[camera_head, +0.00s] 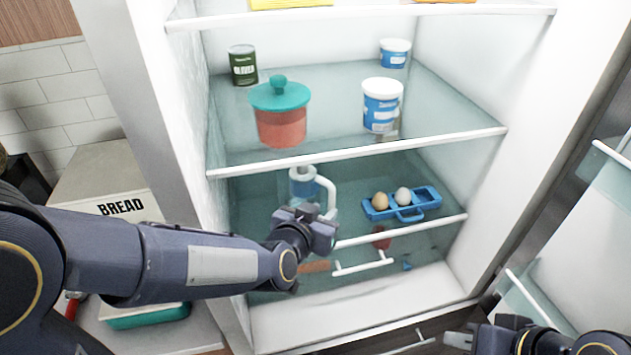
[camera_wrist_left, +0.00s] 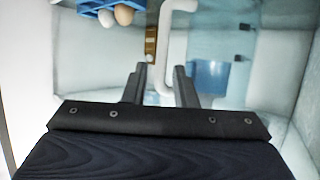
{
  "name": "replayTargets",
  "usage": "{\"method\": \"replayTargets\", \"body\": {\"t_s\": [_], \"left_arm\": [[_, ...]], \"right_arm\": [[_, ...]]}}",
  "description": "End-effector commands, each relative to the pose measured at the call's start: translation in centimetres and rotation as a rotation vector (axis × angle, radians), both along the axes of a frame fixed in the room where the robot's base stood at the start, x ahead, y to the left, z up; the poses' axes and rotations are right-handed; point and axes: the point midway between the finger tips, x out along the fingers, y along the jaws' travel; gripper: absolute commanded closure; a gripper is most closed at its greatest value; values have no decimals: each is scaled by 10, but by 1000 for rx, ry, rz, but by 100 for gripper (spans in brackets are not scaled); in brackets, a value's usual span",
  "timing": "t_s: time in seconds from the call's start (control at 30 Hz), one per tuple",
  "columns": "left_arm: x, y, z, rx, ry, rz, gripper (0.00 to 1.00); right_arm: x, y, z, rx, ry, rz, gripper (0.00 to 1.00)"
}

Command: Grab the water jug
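The water jug (camera_head: 301,184) stands on the lower glass shelf of the fridge, with a white handle on its right side. Its lower part is hidden behind my left gripper (camera_head: 318,214), which is inside the fridge in front of it. In the left wrist view the white handle (camera_wrist_left: 167,45) runs down into the gap between the two black fingers of my left gripper (camera_wrist_left: 161,72). They are apart, with space beside the handle. The jug's blue body (camera_wrist_left: 210,80) shows beyond the right finger. My right gripper (camera_head: 468,338) is low at the bottom right, away from the jug.
A blue egg holder (camera_head: 415,207) with two eggs sits right of the jug. The shelf above holds a teal-lidded red container (camera_head: 281,118), a green can (camera_head: 242,66) and blue-white tubs (camera_head: 382,105). The shelf's white front edge (camera_head: 360,154) lies above my left gripper. A bread box (camera_head: 110,170) stands left.

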Motion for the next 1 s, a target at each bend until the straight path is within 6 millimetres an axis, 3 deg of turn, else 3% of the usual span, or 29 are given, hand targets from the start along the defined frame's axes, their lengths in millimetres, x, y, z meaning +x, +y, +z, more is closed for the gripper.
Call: {"method": "replayTargets", "body": {"t_s": [0.33, 0.6, 0.93, 1.0], "left_arm": [[29, -11, -9, 10, -11, 2, 75], [65, -22, -18, 10, -10, 1, 75], [72, -25, -22, 6, -11, 0, 75], [72, -25, -22, 6, -11, 0, 83]], "right_arm": [[0, 0, 0, 0, 0, 0, 80], [0, 0, 9, 0, 0, 0, 80], [0, 0, 10, 0, 0, 0, 80], [0, 0, 10, 0, 0, 0, 80]]}}
